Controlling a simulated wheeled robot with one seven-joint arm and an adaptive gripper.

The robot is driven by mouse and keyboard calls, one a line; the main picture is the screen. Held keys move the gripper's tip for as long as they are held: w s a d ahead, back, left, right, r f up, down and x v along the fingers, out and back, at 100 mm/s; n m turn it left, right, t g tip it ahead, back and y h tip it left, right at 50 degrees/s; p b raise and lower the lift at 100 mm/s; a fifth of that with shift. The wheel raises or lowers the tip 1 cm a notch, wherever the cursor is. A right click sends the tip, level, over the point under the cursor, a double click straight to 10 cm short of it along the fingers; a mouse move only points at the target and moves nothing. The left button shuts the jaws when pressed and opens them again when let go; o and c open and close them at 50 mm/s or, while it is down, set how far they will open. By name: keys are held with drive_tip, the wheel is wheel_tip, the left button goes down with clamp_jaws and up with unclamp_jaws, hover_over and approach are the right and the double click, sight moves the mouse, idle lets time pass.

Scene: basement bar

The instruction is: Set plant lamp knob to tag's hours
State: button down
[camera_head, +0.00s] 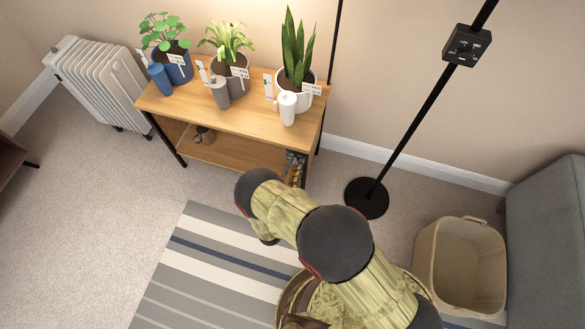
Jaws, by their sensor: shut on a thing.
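The plant lamp is a black floor lamp with a slanted pole (418,125) and a round base (367,198). A black control box (467,45) with small white markings sits high on the pole. I cannot make out its knob setting. Three potted plants stand on a wooden shelf table: a round-leaved plant in a blue pot (182,71), a leafy plant in a grey pot (236,84) and a snake plant in a white pot (316,100). White tags (311,89) are on the pots, their writing too small to read. My arm reaches over the rug; my gripper is hidden.
A white radiator (98,82) stands left of the shelf table (245,119). Small bottles (287,108) stand in front of the pots. A beige bin (430,250) and grey sofa (555,235) are at right. A striped rug (190,270) lies below; carpet at left is clear.

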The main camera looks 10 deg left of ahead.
drive_tip(key=c, duration=1.6)
unclamp_jaws()
drive_tip(key=shift+c, duration=0.2)
drive_tip(key=shift+o, duration=0.7)
drive_tip(key=s, duration=1.2)
drive_tip(key=shift+a, duration=0.45)
